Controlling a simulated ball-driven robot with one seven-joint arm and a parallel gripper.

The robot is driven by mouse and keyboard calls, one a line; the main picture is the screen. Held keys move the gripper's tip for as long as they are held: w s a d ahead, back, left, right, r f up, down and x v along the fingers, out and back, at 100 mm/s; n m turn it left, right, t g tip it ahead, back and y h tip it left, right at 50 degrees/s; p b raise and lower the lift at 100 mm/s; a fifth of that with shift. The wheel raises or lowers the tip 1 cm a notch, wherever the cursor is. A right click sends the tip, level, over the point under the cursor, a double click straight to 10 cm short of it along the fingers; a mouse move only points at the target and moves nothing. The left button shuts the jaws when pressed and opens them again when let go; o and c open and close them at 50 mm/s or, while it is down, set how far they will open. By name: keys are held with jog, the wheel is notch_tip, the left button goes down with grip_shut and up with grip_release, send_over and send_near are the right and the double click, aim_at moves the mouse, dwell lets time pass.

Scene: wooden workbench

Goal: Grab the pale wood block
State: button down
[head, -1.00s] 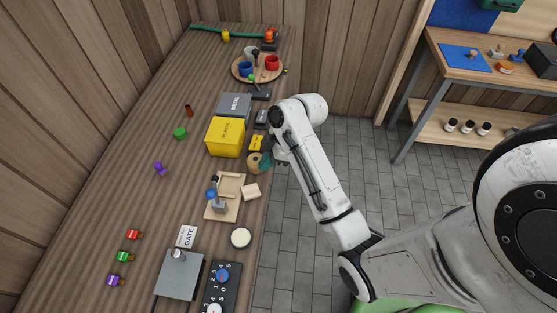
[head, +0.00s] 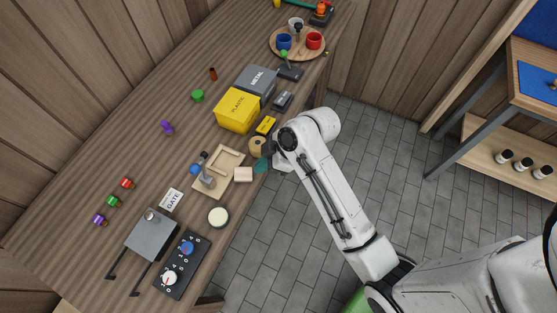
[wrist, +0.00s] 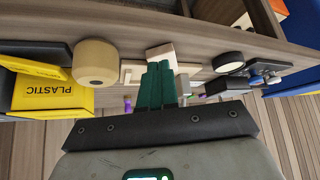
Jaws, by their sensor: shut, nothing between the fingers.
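The pale wood block (head: 243,174) lies near the right edge of the workbench, beside a pale wooden tray (head: 211,181). In the wrist view the block (wrist: 161,51) shows just beyond my fingertips, which partly cover it. My gripper (head: 262,165) is at the bench edge, just right of the block in the head view. Its teal fingers (wrist: 157,68) are closed together with nothing between them. Whether the fingertips touch the block cannot be told.
A tan roll (head: 257,146) stands close to my gripper, with a yellow PLASTIC bin (head: 238,110) and a grey METAL bin (head: 257,82) behind. A round white-topped disc (head: 218,217) lies in front of the block. Open floor is right of the bench.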

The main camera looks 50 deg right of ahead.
aim_at(239, 174)
jog(key=w+a+p, duration=0.1)
jog(key=w+a, duration=0.3)
jog(key=shift+f+p, duration=0.3)
jog(key=shift+f, duration=0.05)
jog(key=shift+s+f+b, duration=0.1)
jog(key=shift+f+b, duration=0.2)
jog(key=shift+f, duration=0.2)
jog(key=shift+s+f, duration=0.1)
jog(key=shift+s+d+p, duration=0.4)
jog(key=shift+s+d, duration=0.8)
jog(key=shift+w, duration=0.1)
